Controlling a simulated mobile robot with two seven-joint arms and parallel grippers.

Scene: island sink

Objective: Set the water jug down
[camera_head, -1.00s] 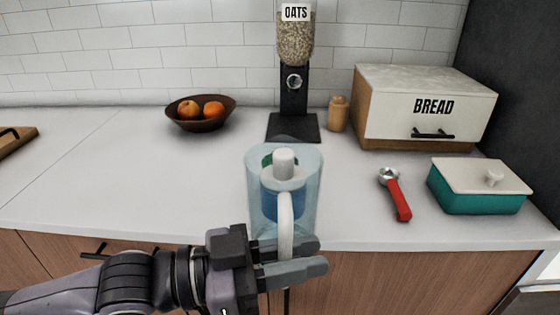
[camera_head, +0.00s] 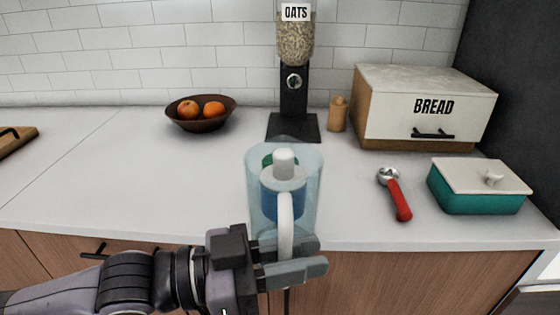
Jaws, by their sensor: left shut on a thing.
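The water jug (camera_head: 310,190) is a clear, pale blue pitcher with a white and blue insert and a white handle. It stands upright in the middle of the view, at the front edge of the white countertop (camera_head: 120,185). I cannot tell whether its base touches the counter, because my gripper hides the lower part. My left gripper (camera_head: 292,258) comes in from the left and is shut on the jug's handle. My right gripper is not in view.
Behind the jug stands an oats dispenser (camera_head: 293,92). A fruit bowl (camera_head: 200,122) is at back left. A red-handled scoop (camera_head: 398,198), a teal butter dish (camera_head: 478,190) and a bread box (camera_head: 425,108) are on the right. The counter left of the jug is clear.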

